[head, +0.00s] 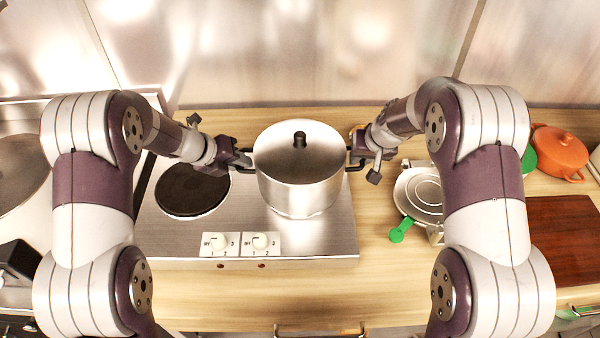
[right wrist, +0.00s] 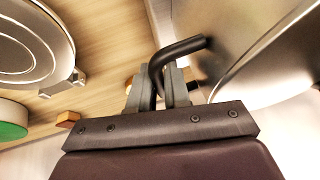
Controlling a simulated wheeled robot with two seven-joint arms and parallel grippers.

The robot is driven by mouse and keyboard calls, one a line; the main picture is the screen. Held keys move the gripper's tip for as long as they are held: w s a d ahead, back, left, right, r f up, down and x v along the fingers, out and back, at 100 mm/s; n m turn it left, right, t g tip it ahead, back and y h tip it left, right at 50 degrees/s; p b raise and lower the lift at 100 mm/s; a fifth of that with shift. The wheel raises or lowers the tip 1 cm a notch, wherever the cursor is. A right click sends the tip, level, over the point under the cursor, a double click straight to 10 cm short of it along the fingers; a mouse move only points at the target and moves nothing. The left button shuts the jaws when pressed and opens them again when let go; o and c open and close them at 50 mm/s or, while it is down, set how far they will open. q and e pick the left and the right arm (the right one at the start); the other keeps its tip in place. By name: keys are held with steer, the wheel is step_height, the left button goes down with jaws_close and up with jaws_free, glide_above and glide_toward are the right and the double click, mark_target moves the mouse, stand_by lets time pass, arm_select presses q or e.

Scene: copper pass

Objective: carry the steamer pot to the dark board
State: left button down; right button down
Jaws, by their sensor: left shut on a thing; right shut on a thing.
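The steamer pot (head: 298,185) is a tall silver pot with a lid and a black knob. It is over the right part of the steel hotplate unit; I cannot tell whether it touches it. My left gripper (head: 243,159) is shut on its left handle. My right gripper (head: 357,156) is shut on its right handle; in the right wrist view, the jaws (right wrist: 168,88) close around the black handle (right wrist: 182,50) beside the pot wall (right wrist: 245,50). The dark board (head: 565,238) is a reddish-brown slab at the far right, partly behind my right arm.
The hotplate unit (head: 180,228) has a dark burner (head: 192,190) at left and two dials. Right of it lie a round metal appliance (head: 420,192) and a green-ended object (head: 401,230). An orange pot (head: 560,152) stands behind the board. The wooden counter front (head: 385,285) is clear.

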arm_select(q)
steer(key=shift+w+r, duration=0.1)
arm_select(e)
steer(key=shift+w+r, duration=0.1)
stand_by(0.4)
